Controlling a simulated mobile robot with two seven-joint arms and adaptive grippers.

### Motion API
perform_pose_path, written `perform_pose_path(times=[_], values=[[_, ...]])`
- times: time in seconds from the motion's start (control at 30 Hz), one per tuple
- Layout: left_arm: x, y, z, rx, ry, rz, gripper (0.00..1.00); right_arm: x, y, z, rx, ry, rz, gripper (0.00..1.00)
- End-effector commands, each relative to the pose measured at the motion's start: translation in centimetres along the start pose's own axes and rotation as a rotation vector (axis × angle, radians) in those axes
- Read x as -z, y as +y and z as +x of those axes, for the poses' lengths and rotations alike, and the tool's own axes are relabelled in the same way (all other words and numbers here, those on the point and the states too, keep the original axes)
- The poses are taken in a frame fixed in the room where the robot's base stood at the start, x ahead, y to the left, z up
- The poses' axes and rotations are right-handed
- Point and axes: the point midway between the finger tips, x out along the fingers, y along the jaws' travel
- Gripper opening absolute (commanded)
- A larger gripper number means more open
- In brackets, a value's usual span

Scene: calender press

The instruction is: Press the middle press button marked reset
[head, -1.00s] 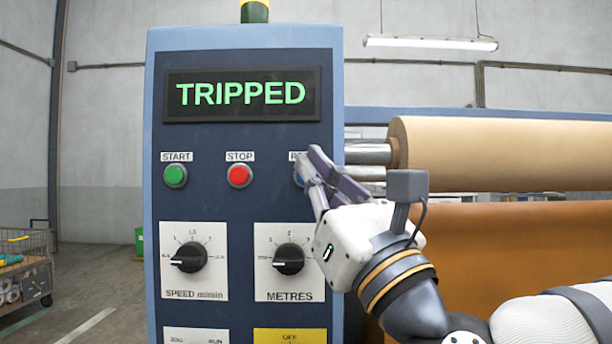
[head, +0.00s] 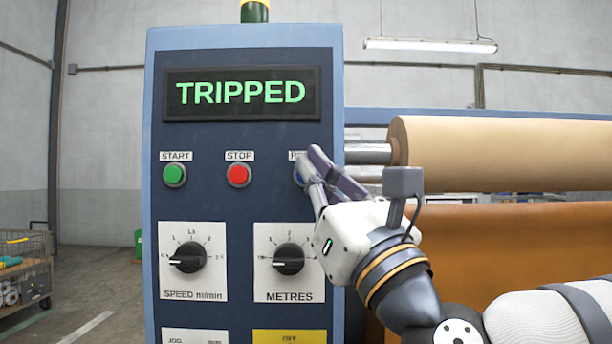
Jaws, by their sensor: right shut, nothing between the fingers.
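The blue control panel (head: 204,140) faces me, with a display (head: 241,94) reading TRIPPED in green. Under it is a row of three buttons: a green one (head: 174,174) labelled START, a red one (head: 239,174) labelled STOP in the middle, and a blue one (head: 298,176) at the right. The blue button's label starts with R; the rest of the label and most of the button are hidden behind my right gripper (head: 309,163). That gripper is shut and empty, its fingertips at the blue button. I cannot tell whether they touch it. My left gripper is not in view.
Below the buttons are two black rotary knobs, SPEED (head: 187,257) and METRES (head: 288,259). A tan roll (head: 500,150) and an orange sheet (head: 490,245) lie right of the panel. A wire cart (head: 25,262) stands at far left.

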Motion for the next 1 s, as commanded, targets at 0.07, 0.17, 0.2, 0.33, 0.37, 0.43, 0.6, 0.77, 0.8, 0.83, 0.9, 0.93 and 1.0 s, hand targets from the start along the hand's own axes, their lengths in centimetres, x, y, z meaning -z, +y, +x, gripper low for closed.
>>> perform_pose_path(times=[0.07, 0.17, 0.2, 0.33, 0.37, 0.43, 0.6, 0.77, 0.8, 0.83, 0.9, 0.93, 1.0], values=[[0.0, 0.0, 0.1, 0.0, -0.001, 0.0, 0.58, 0.1, -0.1, 0.1, 0.0, 0.001, 0.0, 0.0], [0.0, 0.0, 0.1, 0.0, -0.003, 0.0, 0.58, 0.2, -0.1, 0.1, 0.0, 0.001, 0.001, 0.0], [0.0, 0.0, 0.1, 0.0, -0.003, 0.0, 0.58, 0.2, -0.1, 0.2, -0.001, 0.001, 0.001, 0.0], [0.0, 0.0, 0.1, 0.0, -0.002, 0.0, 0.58, 0.1, -0.1, 0.2, 0.0, 0.001, 0.0, 0.0], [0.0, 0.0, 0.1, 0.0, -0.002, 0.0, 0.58, 0.1, -0.1, 0.2, 0.0, 0.001, 0.0, 0.0], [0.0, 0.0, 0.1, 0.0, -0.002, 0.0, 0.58, 0.1, -0.1, 0.1, 0.0, 0.001, 0.0, 0.0], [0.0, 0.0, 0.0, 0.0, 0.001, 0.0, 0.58, -0.1, 0.1, -0.1, 0.0, 0.0, 0.001, 0.0], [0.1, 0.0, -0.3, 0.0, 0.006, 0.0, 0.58, -0.6, 0.6, -0.8, 0.0, 0.0, 0.001, 0.0], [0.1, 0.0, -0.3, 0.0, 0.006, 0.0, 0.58, -0.7, 0.6, -0.9, 0.0, 0.0, 0.0, 0.0], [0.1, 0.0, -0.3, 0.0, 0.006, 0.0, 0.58, -0.7, 0.7, -0.9, 0.0, 0.0, 0.0, 0.0], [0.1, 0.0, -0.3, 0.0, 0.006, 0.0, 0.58, -0.7, 0.7, -1.0, 0.001, 0.0, 0.0, 0.0], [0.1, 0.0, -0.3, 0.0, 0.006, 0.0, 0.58, -0.7, 0.7, -1.0, 0.001, 0.0, 0.0, 0.0], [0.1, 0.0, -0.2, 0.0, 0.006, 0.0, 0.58, -0.7, 0.7, -1.0, 0.001, 0.001, 0.0, 0.0]])
